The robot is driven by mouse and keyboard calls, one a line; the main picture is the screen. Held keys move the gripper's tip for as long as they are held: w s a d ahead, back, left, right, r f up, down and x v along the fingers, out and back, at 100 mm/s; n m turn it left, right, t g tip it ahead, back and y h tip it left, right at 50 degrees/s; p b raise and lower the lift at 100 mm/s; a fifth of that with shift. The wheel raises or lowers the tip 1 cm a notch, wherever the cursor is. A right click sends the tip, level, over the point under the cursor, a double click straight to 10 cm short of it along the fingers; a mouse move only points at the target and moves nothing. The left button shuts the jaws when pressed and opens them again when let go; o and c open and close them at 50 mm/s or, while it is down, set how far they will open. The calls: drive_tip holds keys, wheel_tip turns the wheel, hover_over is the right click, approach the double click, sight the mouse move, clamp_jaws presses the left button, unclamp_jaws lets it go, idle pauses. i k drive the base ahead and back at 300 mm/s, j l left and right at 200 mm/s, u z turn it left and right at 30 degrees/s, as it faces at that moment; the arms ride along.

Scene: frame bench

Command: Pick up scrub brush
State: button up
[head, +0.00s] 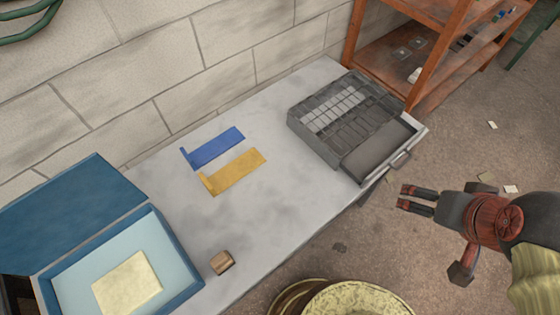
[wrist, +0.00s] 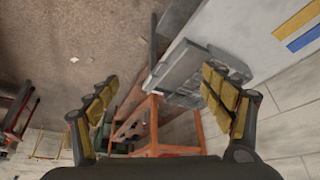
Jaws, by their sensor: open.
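No object is plainly a scrub brush. A small brown block (head: 222,263), perhaps the brush seen end-on, sits near the bench's front edge, right of the open blue box; I cannot make out bristles. My gripper (head: 405,198) is off the bench's right end, over the floor, well away from the block. In the wrist view my gripper (wrist: 163,105) has its two padded fingers spread wide, with nothing between them. The block does not show in the wrist view.
The grey bench (head: 265,205) holds a blue strip (head: 215,148), a yellow strip (head: 235,171), the open blue box (head: 190,281) with a pale yellow slab (head: 127,283), and a grey compartment tray (head: 350,118). An orange shelf (head: 432,78) stands behind. A round yellowish container (head: 355,300) stands in front.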

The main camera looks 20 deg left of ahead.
sight(223, 261)
drive_tip(key=j+u, duration=0.1)
drive_tip(key=u, duration=2.4)
